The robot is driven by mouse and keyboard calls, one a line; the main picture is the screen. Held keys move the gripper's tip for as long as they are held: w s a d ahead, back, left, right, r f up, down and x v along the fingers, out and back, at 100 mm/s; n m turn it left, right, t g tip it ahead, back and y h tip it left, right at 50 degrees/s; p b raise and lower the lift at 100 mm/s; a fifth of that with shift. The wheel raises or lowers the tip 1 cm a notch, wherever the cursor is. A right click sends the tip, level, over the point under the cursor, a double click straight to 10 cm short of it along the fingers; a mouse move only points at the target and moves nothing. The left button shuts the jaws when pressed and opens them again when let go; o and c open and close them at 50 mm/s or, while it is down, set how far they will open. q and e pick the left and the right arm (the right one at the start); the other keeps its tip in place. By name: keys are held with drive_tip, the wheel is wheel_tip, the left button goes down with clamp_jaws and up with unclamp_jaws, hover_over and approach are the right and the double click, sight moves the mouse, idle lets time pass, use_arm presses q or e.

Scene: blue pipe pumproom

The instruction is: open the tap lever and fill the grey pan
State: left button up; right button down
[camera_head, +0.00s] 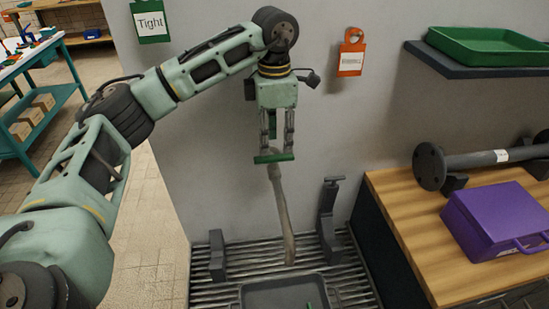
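My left gripper (277,138) points down by the wall with its fingers apart. Its fingertips are at a horizontal green bar, which looks like the tap lever (273,159); contact is hard to tell. The bar runs across both fingertips, not between them. A grey-brown column (281,210) runs down below the lever; I cannot tell if it is a pipe or a stream of water. The grey pan (283,283) is on the grate at the bottom, cut off by the picture edge, with a small green thing in it. My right gripper is not in view.
A slatted grate (345,270) bears two dark uprights (328,215). To the right, a wooden bench (400,220) holds a purple case (497,218) and a flanged pipe (480,161). A shelf above holds a green tray (490,46). Green and orange tags (351,52) hang on the wall.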

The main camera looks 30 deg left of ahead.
sight(274, 157)
use_arm(q)
drive_tip(key=f+p, duration=0.1)
drive_tip(key=f, duration=0.5)
drive_tip(key=shift+s+f, duration=0.15)
drive_tip(key=shift+s, duration=0.05)
drive_tip(key=shift+s+d, duration=0.1)
drive_tip(key=shift+c, duration=0.8)
clamp_jaws()
